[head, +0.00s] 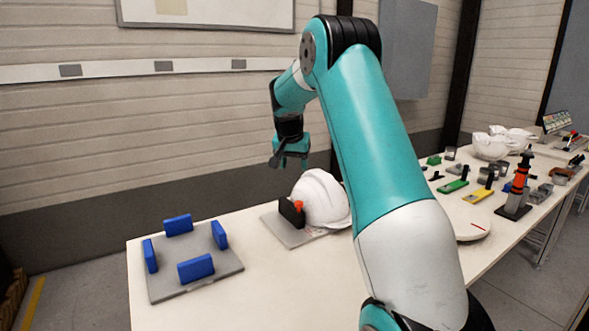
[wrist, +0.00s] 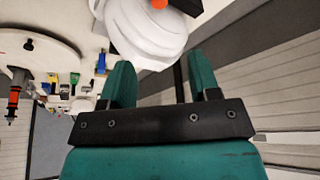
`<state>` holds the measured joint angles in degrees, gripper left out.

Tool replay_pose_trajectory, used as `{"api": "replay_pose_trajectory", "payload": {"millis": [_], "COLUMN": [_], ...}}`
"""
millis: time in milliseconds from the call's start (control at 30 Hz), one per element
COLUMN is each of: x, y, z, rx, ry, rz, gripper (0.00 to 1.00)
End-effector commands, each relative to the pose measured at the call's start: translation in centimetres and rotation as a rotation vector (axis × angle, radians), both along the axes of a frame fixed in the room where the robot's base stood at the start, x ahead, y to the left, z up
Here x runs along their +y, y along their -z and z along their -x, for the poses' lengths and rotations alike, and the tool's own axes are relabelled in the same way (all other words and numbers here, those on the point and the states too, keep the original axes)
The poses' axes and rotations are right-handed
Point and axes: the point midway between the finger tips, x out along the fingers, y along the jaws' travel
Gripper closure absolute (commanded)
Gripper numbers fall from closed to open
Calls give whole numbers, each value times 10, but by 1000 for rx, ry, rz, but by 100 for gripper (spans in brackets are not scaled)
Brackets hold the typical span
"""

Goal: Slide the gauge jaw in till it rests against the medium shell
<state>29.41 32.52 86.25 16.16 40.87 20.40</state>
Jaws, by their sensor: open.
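A white helmet shell (head: 322,197) rests on a grey gauge plate (head: 283,233) near the middle of the table. The black gauge jaw (head: 291,212) with an orange knob (head: 298,206) stands at the shell's left side; the head view does not show clearly whether they touch. My gripper (head: 289,163) is open and empty, above and slightly left of the shell. In the wrist view my gripper (wrist: 160,70) has its two teal fingers apart, with the shell (wrist: 145,30) beyond them. The orange knob (wrist: 158,3) and black jaw (wrist: 188,6) are cut by the top edge.
A grey plate (head: 218,273) with several blue blocks stands at the left end of the table. To the right are a round white turntable (head: 465,222), a red-and-black post tool (head: 519,185), coloured gauges and more white shells (head: 491,146). My arm hides part of the table.

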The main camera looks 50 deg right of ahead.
Motion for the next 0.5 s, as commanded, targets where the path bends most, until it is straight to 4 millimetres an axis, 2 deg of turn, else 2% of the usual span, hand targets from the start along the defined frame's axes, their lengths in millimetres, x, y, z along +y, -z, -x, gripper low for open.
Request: {"api": "replay_pose_trajectory", "payload": {"millis": [33,167,367,500], "x": [0,0,1,-1], "y": [-9,-14,-8,4], "z": [0,0,1,0], "rx": [4,7,4,3], "ry": [0,1,0,1], "rz": [-1,-1,-3,-3], "gripper": [44,44,44,44]}}
